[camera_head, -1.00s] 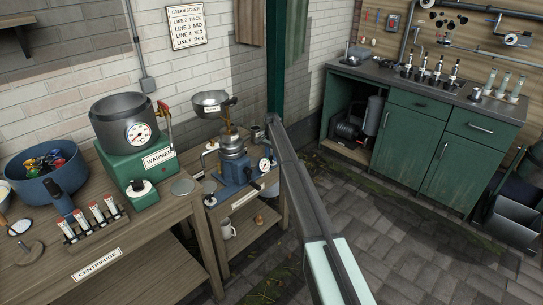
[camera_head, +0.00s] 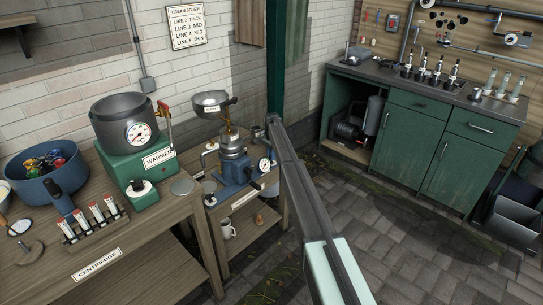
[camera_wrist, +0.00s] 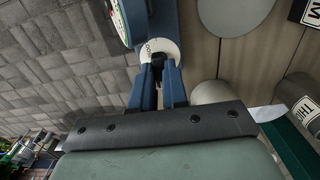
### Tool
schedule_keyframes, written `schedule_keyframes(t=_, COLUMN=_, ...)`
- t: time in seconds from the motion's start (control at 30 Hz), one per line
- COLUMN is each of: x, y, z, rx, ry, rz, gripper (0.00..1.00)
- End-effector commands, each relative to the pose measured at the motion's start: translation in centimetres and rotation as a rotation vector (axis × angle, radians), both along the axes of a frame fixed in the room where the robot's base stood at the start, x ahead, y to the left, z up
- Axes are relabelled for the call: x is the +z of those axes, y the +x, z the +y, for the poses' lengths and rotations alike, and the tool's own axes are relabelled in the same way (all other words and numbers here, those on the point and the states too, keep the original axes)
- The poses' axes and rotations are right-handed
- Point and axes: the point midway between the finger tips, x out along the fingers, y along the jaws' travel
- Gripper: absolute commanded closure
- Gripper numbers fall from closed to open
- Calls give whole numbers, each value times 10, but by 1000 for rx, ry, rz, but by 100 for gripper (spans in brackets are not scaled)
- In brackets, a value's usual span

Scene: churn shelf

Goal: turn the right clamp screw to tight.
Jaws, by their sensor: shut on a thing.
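The separator (camera_head: 233,165) stands on the low wooden bench, with a silver bowl body, a blue base and a round gauge (camera_head: 265,165) at its right. In the wrist view my gripper (camera_wrist: 158,88) has its two blue fingers shut on a small dark piece, which I take to be the right clamp screw (camera_wrist: 157,66). Just beyond the fingertips is a round white plate (camera_wrist: 160,48) with partly covered lettering, on a blue part. The fingers hide most of the screw, so its turn cannot be read. In the head view my gripper cannot be made out clearly near the separator.
The green warmer (camera_head: 150,165) with its grey pot and the blue tub (camera_head: 45,170) stand on the left bench. A silver funnel bowl (camera_head: 211,102) is above the separator. A mug (camera_head: 229,229) sits on the lower shelf. The paved floor at right is open.

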Motion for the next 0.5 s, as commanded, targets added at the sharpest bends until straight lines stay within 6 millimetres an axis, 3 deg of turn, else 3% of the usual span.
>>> schedule_keyframes(t=0.3, x=0, y=0, z=0, rx=-13, ry=0, rz=0, gripper=100)
schedule_keyframes(t=0.33, x=0, y=0, z=0, rx=-13, ry=0, rz=0, gripper=83)
schedule_keyframes(t=0.5, x=0, y=0, z=0, rx=-12, ry=0, rz=0, gripper=67)
